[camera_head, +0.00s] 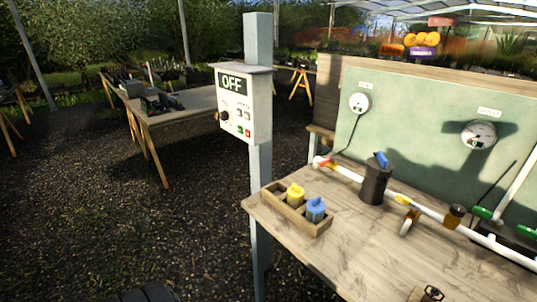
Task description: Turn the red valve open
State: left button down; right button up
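A small red part (320,161), which looks like the red valve, sits at the left end of a white pipe (347,173) on the wooden bench. It is too small to tell which way its handle is turned. The pipe passes behind a dark cylinder (374,184) with a blue top and runs to the right, with a yellow fitting (413,214) on it. Neither of my grippers shows in this view, and nothing touches the red part.
A wooden tray (288,213) with a yellow and a blue bottle is at the bench's near left edge. Gauges (478,134) hang on the green board (420,130). Gravel floor lies open at left.

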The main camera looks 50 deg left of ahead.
aim_at(324, 162)
jog(key=u, duration=1)
